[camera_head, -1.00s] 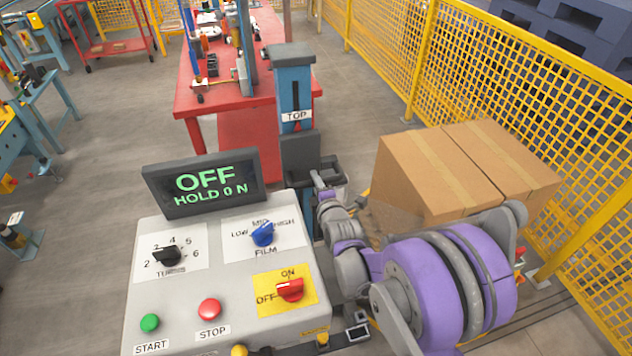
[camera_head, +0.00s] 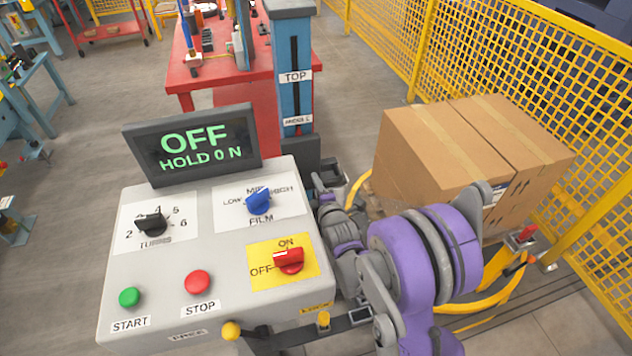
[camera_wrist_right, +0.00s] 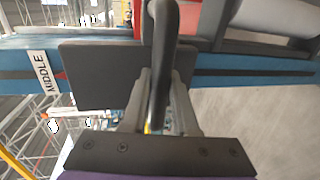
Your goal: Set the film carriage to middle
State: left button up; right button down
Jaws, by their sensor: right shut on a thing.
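The blue mast (camera_head: 292,60) stands behind the control console and bears a TOP label (camera_head: 296,77) with a partly readable label (camera_head: 297,121) lower down. The dark film carriage (camera_head: 300,152) sits on the mast just below that lower label. In the right wrist view the label reads MIDDLE (camera_wrist_right: 42,72) and lies beside the carriage plate (camera_wrist_right: 95,76), with a small red mark near it. My right gripper (camera_wrist_right: 160,98) is shut on the carriage's dark handle (camera_wrist_right: 162,45). In the head view the arm hides much of the grip. My left gripper is not in view.
The console (camera_head: 200,270) has knobs, buttons and a display (camera_head: 195,145) reading OFF, HOLD 0 N. A red table (camera_head: 190,75) stands behind the mast.

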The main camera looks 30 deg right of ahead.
jog(key=c, duration=0.7)
grip_release()
jog(key=shift+r, duration=0.1)
jog(key=shift+s, duration=0.1)
jog(key=v, duration=1)
jog(key=shift+s+p, duration=0.3)
jog(key=shift+a, duration=0.1)
